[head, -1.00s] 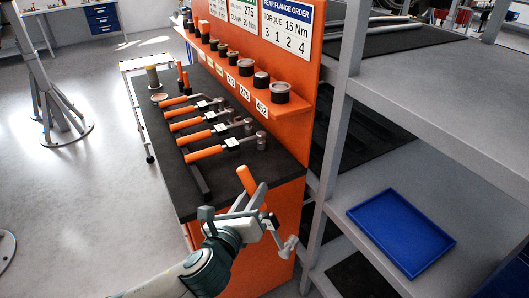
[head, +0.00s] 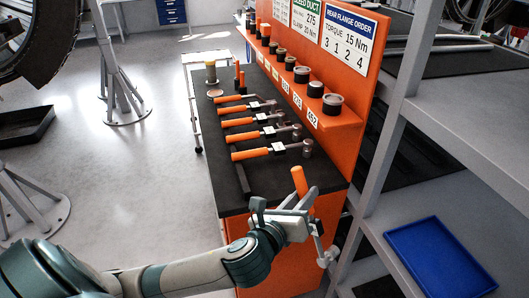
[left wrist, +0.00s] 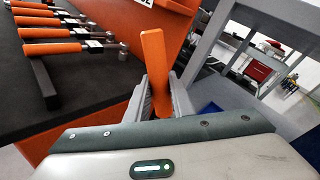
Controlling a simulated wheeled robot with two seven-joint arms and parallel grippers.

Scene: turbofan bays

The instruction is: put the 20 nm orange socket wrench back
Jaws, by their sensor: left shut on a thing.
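My left gripper (head: 306,204) is shut on an orange-handled socket wrench (head: 299,180), in front of the near end of the orange cart. The wrench's orange handle sticks up from the jaws, and its metal head hangs below them. In the left wrist view the orange handle (left wrist: 154,58) stands between the two fingers, slightly tilted. No torque mark on it can be read. Several other orange-handled wrenches (head: 250,154) lie in a row on the cart's black top (head: 231,192). My right gripper is not in view.
A shelf (head: 338,112) with black sockets and number labels runs above the wrenches. A grey rack with a blue tray (head: 440,258) stands at right. The floor at left is open, with grey stands (head: 122,95).

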